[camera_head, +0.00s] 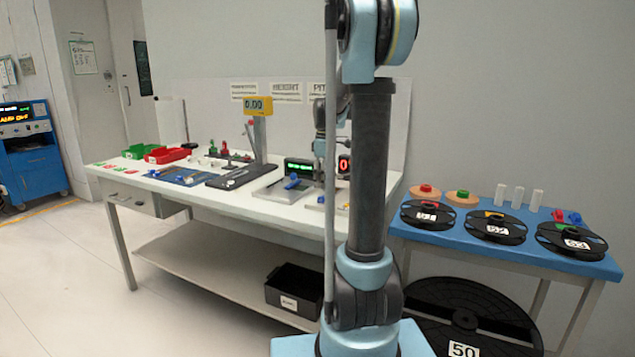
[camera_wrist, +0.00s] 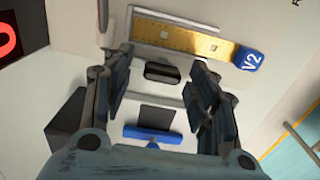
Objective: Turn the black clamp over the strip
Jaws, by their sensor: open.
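In the wrist view, the black clamp (camera_wrist: 162,73) is a small dark block on a pale fixture, just below a yellow strip (camera_wrist: 185,38) in the picture. It does not visibly lie over the strip. My gripper (camera_wrist: 162,66) is open and empty, with one finger on each side of the clamp. I cannot tell its height above the clamp.
A blue bar (camera_wrist: 152,134) and a dark square (camera_wrist: 155,117) sit nearer my gripper's base. A red-lit display (camera_wrist: 8,38) is at upper left. The white bench (camera_head: 240,197) holds trays and fixtures; a blue table (camera_head: 470,238) with black reels stands right.

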